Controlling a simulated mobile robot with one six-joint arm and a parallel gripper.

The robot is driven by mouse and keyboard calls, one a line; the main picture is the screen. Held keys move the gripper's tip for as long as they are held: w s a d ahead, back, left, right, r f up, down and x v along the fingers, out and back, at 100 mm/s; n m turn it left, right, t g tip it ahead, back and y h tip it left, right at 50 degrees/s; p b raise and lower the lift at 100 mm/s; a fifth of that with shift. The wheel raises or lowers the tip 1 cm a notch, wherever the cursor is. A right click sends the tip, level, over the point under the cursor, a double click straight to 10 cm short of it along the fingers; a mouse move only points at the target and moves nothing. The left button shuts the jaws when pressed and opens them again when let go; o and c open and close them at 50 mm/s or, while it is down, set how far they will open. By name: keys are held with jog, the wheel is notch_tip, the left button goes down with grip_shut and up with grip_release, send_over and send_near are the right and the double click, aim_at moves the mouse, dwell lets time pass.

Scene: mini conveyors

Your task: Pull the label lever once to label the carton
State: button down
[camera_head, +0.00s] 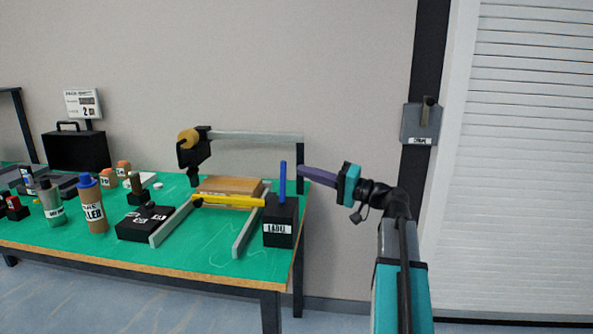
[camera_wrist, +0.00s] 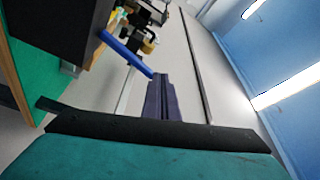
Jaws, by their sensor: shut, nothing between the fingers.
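The label lever (camera_head: 283,182) is a blue stick standing upright on a black box marked LABEL (camera_head: 279,222) at the table's right edge. A flat brown carton (camera_head: 230,185) lies on the small conveyor to its left, behind a yellow bar. My gripper (camera_head: 301,170) is shut and empty, its purple fingers pointing left at the lever from the right. A small gap shows between fingertips and lever. In the wrist view the lever (camera_wrist: 125,52) slants with its free end close to my fingertips (camera_wrist: 159,76); I cannot tell whether they touch.
The yellow bar (camera_head: 228,201) crosses the conveyor rails (camera_head: 171,221). A grey arm with a tan roll (camera_head: 187,139) stands behind the carton. Bottles (camera_head: 92,205) and a black box (camera_head: 141,223) fill the table's left. Right of the table is open floor.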

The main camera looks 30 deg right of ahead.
jog(key=v, duration=0.5)
jog(key=shift+s+d, duration=0.15)
dwell(0.8)
